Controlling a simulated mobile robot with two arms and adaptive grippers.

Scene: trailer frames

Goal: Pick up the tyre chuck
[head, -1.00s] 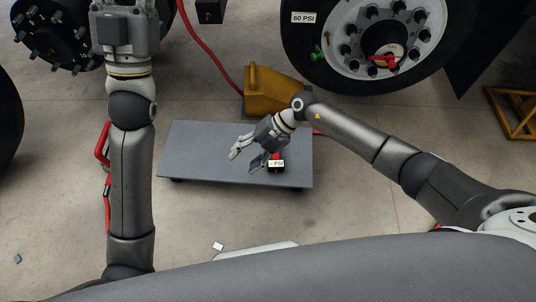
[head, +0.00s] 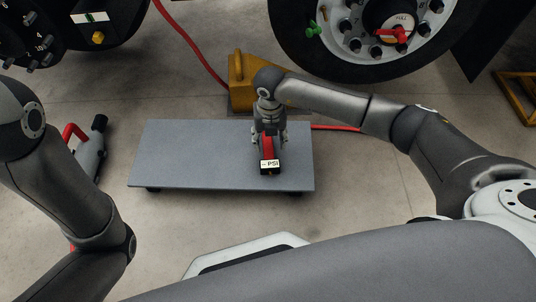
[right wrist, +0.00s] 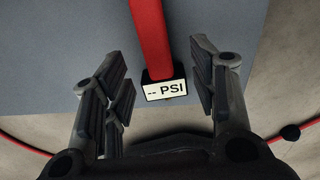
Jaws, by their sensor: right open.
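The tyre chuck (head: 268,149) has a red body and a black end with a white label reading "-- PSI". It is over the grey low platform (head: 190,160), right of its middle. My right gripper (head: 268,138) is above it, fingers pointing down. In the right wrist view the open fingers (right wrist: 160,75) stand either side of the chuck (right wrist: 149,40), with a gap visible on both sides. Whether the chuck lies flat on the platform is unclear. My left arm shows at the left, but its gripper is out of view.
A yellow wheel chock (head: 240,82) stands behind the platform, near a large wheel (head: 360,62). Red hoses run past the chock and right of the platform. A grey tool with a red handle (head: 88,155) lies on the floor at left. The platform's left part is clear.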

